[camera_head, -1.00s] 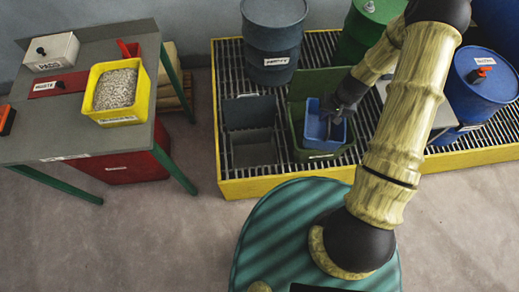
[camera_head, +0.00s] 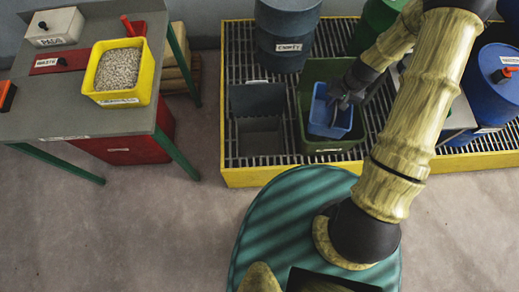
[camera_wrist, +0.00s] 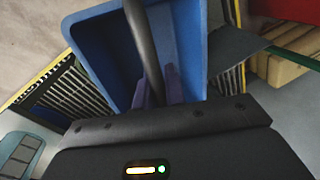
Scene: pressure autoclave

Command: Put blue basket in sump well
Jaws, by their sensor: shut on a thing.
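The blue basket (camera_head: 322,118) has a dark bar handle (camera_wrist: 147,50). My gripper (camera_head: 340,98) is shut on this handle. In the head view the basket overlaps the open green bin (camera_head: 309,146); whether it is clear of the rim I cannot tell. In the wrist view the basket (camera_wrist: 105,50) hangs tilted in front of my gripper (camera_wrist: 155,88). A grey square recess (camera_head: 260,137) with a raised grey lid (camera_head: 257,98) is left of the green bin in the grated deck. It looks like the sump well and appears empty.
The yellow-edged grate (camera_head: 240,177) carries a dark drum (camera_head: 285,45), a green drum (camera_head: 375,25) and a blue drum (camera_head: 495,90). A table (camera_head: 100,122) at left holds a yellow tub (camera_head: 122,97) of granules. The floor between is clear.

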